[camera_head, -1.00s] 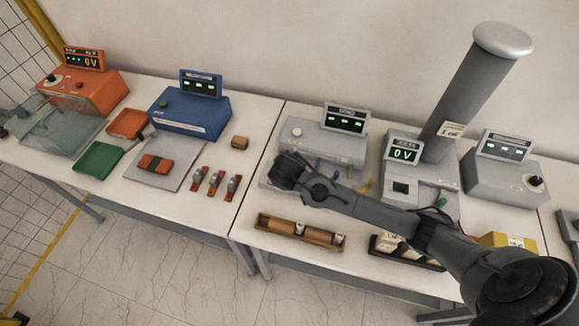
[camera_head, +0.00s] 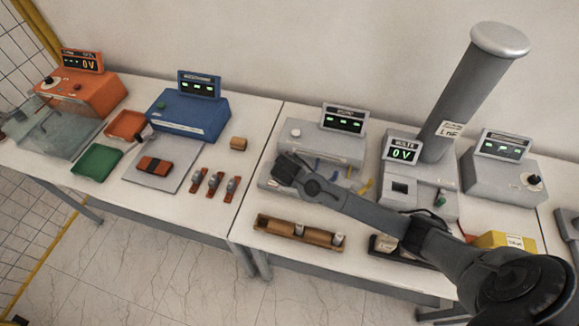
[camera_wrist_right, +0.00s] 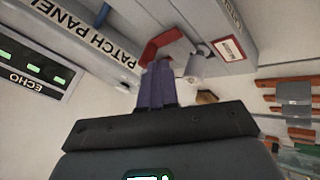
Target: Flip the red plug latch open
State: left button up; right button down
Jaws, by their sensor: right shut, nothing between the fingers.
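The red latch (camera_wrist_right: 163,46) shows in the right wrist view as an angled red piece on the grey patch panel (camera_wrist_right: 105,42). A pale grey cylindrical part (camera_wrist_right: 196,66) is just to its right. My right gripper (camera_wrist_right: 158,68) is shut and empty, its fingertips right by the latch's lower end; I cannot tell whether they touch it. In the head view my right gripper (camera_head: 285,170) is at the front left of the grey device with the patch panel (camera_head: 318,150). My arm and gripper hide the latch there. My left gripper is not in view.
Blue and yellow plugs (camera_head: 363,187) stand close to the right of my right wrist. A wooden tray (camera_head: 275,228) lies in front.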

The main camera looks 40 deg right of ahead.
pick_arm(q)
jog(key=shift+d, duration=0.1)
pick_arm(e)
jog(key=shift+x, duration=1.05)
